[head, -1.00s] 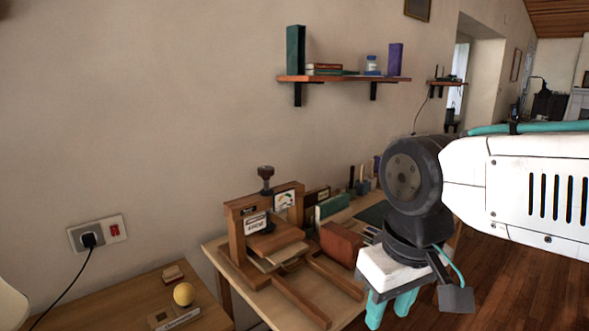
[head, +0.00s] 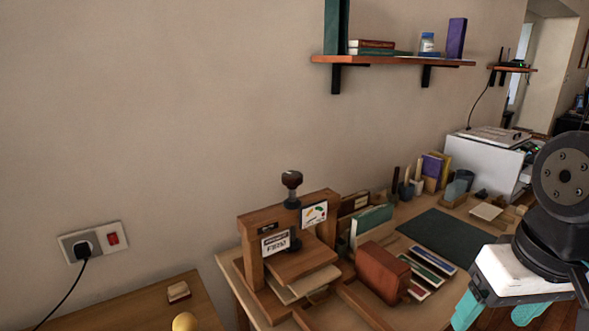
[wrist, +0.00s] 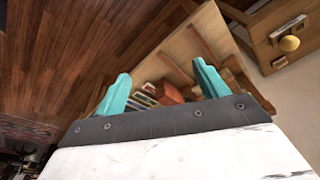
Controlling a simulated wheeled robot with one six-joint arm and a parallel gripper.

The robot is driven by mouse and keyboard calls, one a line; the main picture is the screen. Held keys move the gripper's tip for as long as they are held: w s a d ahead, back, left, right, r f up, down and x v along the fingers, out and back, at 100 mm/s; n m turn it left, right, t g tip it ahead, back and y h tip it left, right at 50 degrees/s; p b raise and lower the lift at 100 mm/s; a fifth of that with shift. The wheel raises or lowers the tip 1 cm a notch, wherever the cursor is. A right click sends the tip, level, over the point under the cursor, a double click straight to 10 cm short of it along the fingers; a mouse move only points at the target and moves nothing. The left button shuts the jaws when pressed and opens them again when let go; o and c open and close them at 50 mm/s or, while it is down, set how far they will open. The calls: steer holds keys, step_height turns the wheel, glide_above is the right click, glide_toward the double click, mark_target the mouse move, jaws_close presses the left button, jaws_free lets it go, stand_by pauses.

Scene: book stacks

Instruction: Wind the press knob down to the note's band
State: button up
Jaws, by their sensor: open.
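The wooden book press (head: 290,250) stands on the workbench in the head view. Its dark press knob (head: 291,181) sits at the top of a short dark screw above the crossbeam. A white note (head: 275,243) with dark lettering is on the press front. A dial card (head: 314,214) with coloured bands is fixed at the right of the beam. The platen (head: 300,262) is over a pale stack. My gripper (head: 497,318) is at the lower right, well apart from the press. In the wrist view my gripper (wrist: 160,85) is open with nothing between its teal fingers.
A brown leather block (head: 383,273), a green mat (head: 447,238) and a white machine (head: 488,160) share the bench. A shelf (head: 390,60) hangs on the wall above. A side table (head: 140,310) with a yellow ball (head: 185,322) is at the lower left.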

steer(key=w+a+r+n+t+y, duration=0.1)
steer(key=w+a+r+t+y, duration=0.15)
steer(key=w+a, duration=0.7)
steer(key=w+a+r+n+t+y, duration=0.1)
steer(key=w+a+n+t+y, duration=0.15)
steer(key=w+a, duration=0.7)
steer(key=m+t+h, duration=0.2)
steer(key=t+h, duration=0.1)
steer(key=t, duration=0.3)
glide_toward(292, 176)
steer(key=d+x, duration=0.1)
steer(key=x, duration=1)
steer(key=shift+w+a, duration=0.15)
steer(key=shift+a, duration=0.25)
steer(key=c, duration=1)
